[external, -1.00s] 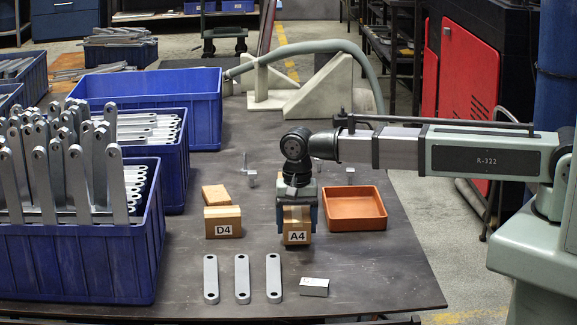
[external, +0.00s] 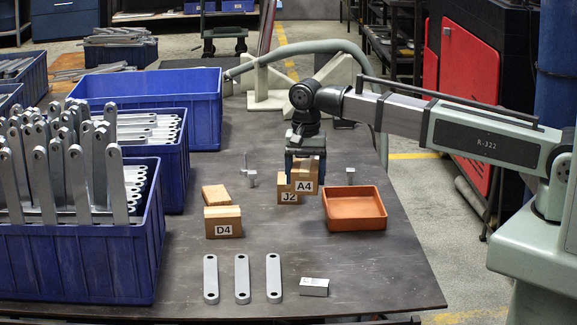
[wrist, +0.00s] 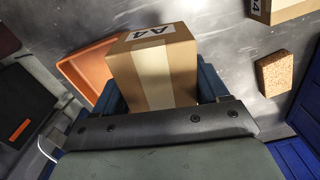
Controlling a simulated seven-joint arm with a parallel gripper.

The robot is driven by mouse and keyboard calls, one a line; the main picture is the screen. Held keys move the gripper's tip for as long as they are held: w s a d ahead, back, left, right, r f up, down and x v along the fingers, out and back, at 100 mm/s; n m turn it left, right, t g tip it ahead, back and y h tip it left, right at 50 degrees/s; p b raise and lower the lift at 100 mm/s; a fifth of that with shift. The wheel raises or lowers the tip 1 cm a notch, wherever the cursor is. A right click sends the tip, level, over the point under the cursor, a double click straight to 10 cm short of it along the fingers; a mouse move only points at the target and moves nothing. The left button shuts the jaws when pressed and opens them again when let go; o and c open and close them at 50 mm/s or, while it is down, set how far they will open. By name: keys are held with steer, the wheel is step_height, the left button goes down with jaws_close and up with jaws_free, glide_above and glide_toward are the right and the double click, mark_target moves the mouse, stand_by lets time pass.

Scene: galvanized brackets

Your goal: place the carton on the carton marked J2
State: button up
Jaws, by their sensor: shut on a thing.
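My gripper (external: 305,168) is shut on the carton marked A4 (external: 307,187) and holds it upright, raised above the table. In the wrist view, carton A4 (wrist: 152,68) sits between the blue fingers, its label facing away from the wrist. The carton marked J2 (external: 289,198) stands on the table, just below and left of A4 in the external view. A4 partly covers J2; the gap between them is unclear. J2 cannot be made out in the wrist view. The carton marked D4 (external: 222,222) stands further left; a carton at the wrist view's top right (wrist: 285,8) appears to be it.
An orange tray (external: 354,221) lies right of the held carton. A brown block (external: 215,195) lies behind D4. Flat metal bars (external: 242,280) and a small metal block (external: 314,287) lie in front. Blue bins (external: 80,255) fill the left. Small metal brackets (external: 250,178) stand behind.

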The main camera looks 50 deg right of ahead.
steer(key=w+d+r, duration=0.3)
steer(key=w+d, duration=0.3)
steer(key=w, duration=0.2)
steer(key=w+d+r, duration=0.2)
steer(key=w+d, duration=0.3)
steer(key=w, duration=0.2)
steer(key=shift+n, duration=0.9)
steer(key=shift+d+f, duration=0.1)
steer(key=shift+f, duration=4.75)
steer(key=shift+f, duration=0.1)
steer(key=o, duration=1.2)
step_height(320, 180, up, 12)
